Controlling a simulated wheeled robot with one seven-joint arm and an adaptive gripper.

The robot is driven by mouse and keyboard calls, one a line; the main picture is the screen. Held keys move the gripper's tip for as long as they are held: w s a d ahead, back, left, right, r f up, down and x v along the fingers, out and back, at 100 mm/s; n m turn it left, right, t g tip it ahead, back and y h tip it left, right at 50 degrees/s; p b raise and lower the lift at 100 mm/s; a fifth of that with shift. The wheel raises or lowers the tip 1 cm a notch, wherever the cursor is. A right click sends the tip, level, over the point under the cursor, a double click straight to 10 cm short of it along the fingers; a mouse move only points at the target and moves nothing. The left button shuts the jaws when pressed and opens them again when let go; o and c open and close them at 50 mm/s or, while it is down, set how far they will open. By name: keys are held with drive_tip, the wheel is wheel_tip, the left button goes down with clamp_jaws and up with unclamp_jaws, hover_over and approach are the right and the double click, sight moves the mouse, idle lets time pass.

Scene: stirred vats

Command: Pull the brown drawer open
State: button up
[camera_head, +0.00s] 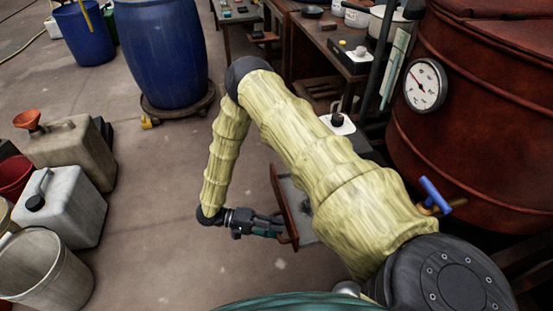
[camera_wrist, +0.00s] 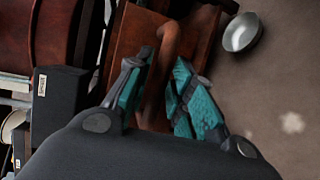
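The brown drawer's front (camera_head: 284,200) stands out from the bench at lower centre in the head view, with a strip of its pale grey inside showing behind it, so it is partly open. Much of the drawer is hidden by my arm. Its brown bar handle (camera_wrist: 166,55) runs between my fingers in the wrist view, with the brown front (camera_wrist: 130,32) behind it. My gripper (camera_wrist: 160,75) has its teal-padded fingers on both sides of the handle and looks closed on it. In the head view, my gripper (camera_head: 275,226) is at the front's near end.
A red-brown vat (camera_head: 475,100) with a gauge (camera_head: 425,85) and blue-handled tap (camera_head: 436,196) stands right. Blue drums (camera_head: 162,50) stand at the back. Jugs (camera_head: 60,205) and a bucket (camera_head: 45,270) stand left. A metal bowl (camera_wrist: 241,33) shows in the wrist view. Floor left of the drawer is clear.

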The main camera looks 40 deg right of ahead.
drive_tip(key=v, duration=1.1)
drive_tip(key=shift+r, duration=0.15)
drive_tip(key=shift+w+a, duration=0.1)
drive_tip(key=shift+a, duration=0.05)
